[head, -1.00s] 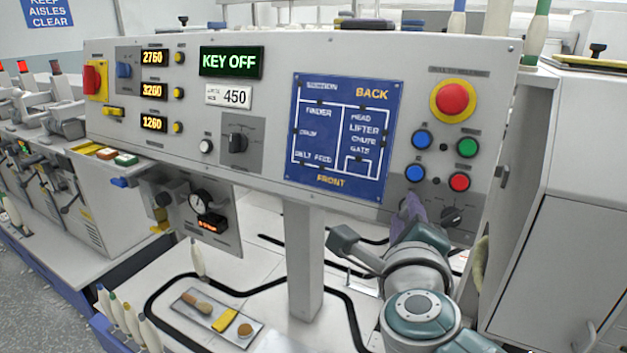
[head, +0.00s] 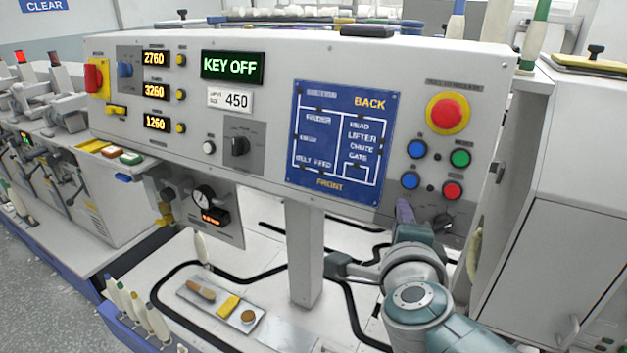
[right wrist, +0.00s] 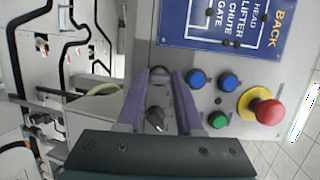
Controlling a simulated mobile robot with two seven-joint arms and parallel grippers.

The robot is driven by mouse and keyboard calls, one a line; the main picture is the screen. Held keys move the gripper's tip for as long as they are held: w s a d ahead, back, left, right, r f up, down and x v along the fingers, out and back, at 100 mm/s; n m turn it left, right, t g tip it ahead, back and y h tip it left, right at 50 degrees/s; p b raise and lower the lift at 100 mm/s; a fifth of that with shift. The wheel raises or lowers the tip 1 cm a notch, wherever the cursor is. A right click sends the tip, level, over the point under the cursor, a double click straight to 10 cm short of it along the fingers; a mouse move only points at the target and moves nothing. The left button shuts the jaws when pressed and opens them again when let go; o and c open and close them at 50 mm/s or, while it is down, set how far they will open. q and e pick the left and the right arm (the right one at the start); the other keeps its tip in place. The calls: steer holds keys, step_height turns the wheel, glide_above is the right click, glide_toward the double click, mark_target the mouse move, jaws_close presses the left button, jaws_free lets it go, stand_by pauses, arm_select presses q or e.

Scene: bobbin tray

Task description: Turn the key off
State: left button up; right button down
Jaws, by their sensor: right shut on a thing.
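A grey control panel (head: 270,70) stands in front of me, and its green display (head: 232,67) reads "KEY OFF". My right gripper (head: 405,210) is at the panel's lower right, below the blue buttons. In the right wrist view its two purple fingers (right wrist: 160,76) reach the panel and are shut on a small dark thing, apparently the key (right wrist: 158,71). The key is mostly hidden by the fingers, so its angle is not clear. A black selector knob (head: 443,222) sits just right of the gripper; it also shows between the finger bases in the wrist view (right wrist: 155,118). My left gripper is not in view.
A red emergency button (head: 447,113) on yellow, blue buttons (head: 417,148), a green button (head: 460,158) and a red button (head: 453,190) sit close above the gripper.

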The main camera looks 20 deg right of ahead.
steer(key=c, duration=0.6)
jaws_free()
steer(key=shift+o, duration=0.2)
steer(key=p+v, duration=0.4)
steer(key=v, duration=0.6)
steer(key=shift+p, duration=0.3)
steer(key=shift+w, duration=0.1)
